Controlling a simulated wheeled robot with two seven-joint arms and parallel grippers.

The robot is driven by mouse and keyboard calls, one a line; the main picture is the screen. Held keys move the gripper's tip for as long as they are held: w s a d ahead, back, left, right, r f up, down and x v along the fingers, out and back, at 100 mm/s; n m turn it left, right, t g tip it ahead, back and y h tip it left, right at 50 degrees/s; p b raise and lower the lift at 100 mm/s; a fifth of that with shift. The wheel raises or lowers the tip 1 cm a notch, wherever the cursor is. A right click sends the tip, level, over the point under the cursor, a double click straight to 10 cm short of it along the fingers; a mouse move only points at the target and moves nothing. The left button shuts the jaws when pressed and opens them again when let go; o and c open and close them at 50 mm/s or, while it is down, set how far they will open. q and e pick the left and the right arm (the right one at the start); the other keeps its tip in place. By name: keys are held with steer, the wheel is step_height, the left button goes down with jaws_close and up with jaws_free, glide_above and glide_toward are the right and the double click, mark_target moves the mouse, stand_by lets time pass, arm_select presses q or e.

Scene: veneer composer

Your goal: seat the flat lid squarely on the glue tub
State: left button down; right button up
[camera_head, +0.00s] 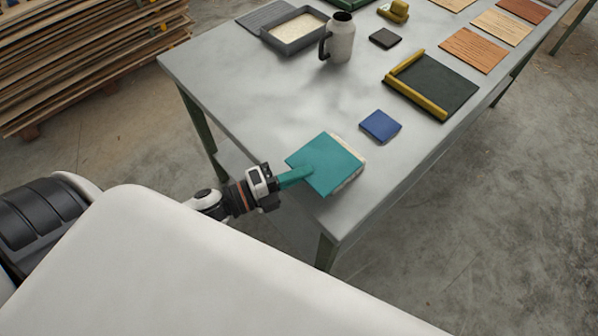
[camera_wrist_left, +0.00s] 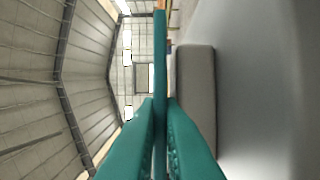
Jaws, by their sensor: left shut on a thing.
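The flat teal lid (camera_head: 330,160) is held level at the near end of the table, over the pale glue tub (camera_head: 351,180). The tub's cream edge shows along the lid's right side, so the lid looks offset toward the left. My left gripper (camera_head: 303,172) is shut on the lid's left edge. In the left wrist view the lid (camera_wrist_left: 160,45) shows edge-on between the teal fingers (camera_wrist_left: 160,110). The grey-beige tub (camera_wrist_left: 195,100) is beside it there, with a narrow gap between them. Most of the tub's top is hidden. My right gripper is not in view.
A blue square block (camera_head: 380,126) lies just beyond the tub. Farther back are a dark mat with yellow bars (camera_head: 430,88), a jug (camera_head: 341,38), a grey tray (camera_head: 272,40) and several veneer sheets (camera_head: 473,50). The table's left middle (camera_head: 250,100) is clear.

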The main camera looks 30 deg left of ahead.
arm_select(q)
steer(key=shift+f+b, duration=0.3)
steer(key=shift+f, duration=0.15)
steer(key=c, duration=1.5)
jaws_free()
steer(key=shift+s+a+p, duration=0.1)
steer(key=shift+s+a, duration=0.15)
steer(key=shift+s, duration=0.45)
steer(key=shift+s+a+p, duration=0.1)
steer(key=shift+s+a, duration=0.15)
steer(key=shift+s, duration=0.45)
steer(key=shift+s+a+p, duration=0.1)
steer(key=shift+s+a, duration=0.15)
steer(key=shift+s, duration=0.45)
